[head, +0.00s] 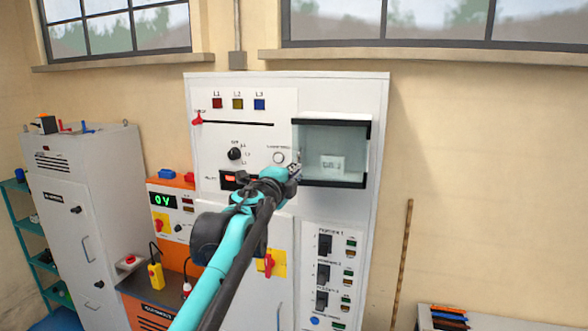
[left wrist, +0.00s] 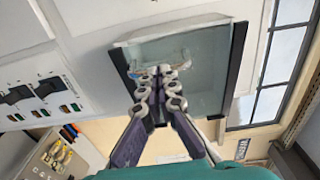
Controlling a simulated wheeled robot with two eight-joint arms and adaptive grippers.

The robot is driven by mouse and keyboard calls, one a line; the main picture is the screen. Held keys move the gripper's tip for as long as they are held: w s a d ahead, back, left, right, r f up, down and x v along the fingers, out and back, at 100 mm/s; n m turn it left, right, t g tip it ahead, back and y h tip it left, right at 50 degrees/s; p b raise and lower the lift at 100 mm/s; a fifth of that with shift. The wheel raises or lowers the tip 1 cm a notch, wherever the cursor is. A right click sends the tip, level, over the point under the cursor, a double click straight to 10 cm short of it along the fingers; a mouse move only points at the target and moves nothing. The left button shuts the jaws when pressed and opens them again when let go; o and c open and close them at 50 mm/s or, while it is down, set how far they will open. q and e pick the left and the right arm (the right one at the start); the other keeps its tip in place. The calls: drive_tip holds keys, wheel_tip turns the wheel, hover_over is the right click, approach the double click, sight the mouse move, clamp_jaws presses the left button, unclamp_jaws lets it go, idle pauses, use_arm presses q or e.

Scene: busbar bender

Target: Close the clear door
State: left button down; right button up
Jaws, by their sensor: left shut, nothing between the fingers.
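The clear door (head: 345,145) is a see-through, greenish pane with black strips along its top and bottom, at the upper right of the white panel in the head view. A small white label shows behind it. In the left wrist view the pane (left wrist: 205,80) has black strips at its left and right. I cannot tell how far it stands from the panel. My left gripper (head: 295,171) is shut and empty at the pane's lower left edge. Its fingertips (left wrist: 160,70) overlap the pane in the left wrist view; contact is unclear. My right gripper is out of view.
The white panel (head: 350,90) carries a red lever (head: 197,119), a black knob (head: 234,154) and several breaker switches (head: 325,245). A grey cabinet (head: 95,200) and an orange unit with a display (head: 164,199) stand left. A wooden stick (head: 402,260) leans on the wall at right.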

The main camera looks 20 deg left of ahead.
use_arm(q)
drive_tip(key=shift+w, duration=0.1)
drive_tip(key=w, duration=0.1)
drive_tip(key=w+a, duration=0.1)
drive_tip(key=w, duration=0.1)
drive_tip(key=shift+w+a, duration=0.1)
drive_tip(key=shift+a, duration=0.1)
idle(0.3)
drive_tip(key=shift+f, duration=0.1)
